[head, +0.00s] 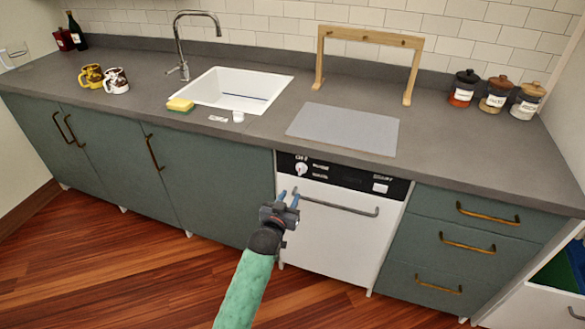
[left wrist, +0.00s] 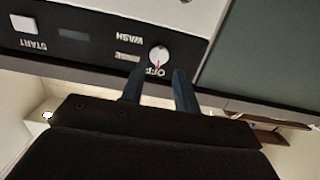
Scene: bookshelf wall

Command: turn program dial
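The program dial (head: 301,169) is a round white knob at the left end of the dishwasher's black control panel (head: 342,177). In the left wrist view, which is upside down, the dial (left wrist: 159,56) has a red mark at the OFF label. My left gripper (head: 288,196) is open and empty, just below the dial in the head view. In the left wrist view its two blue fingers (left wrist: 158,82) are apart, with the dial just beyond the gap between their tips. They appear not to touch it. My right gripper is out of view.
The white dishwasher (head: 325,238) has a bar handle (head: 340,207) close to my left fingers. The grey countertop (head: 250,133) overhangs the panel. A start button (head: 380,187) sits at the panel's right. Drawers (head: 465,250) stand to the right, and the floor in front is clear.

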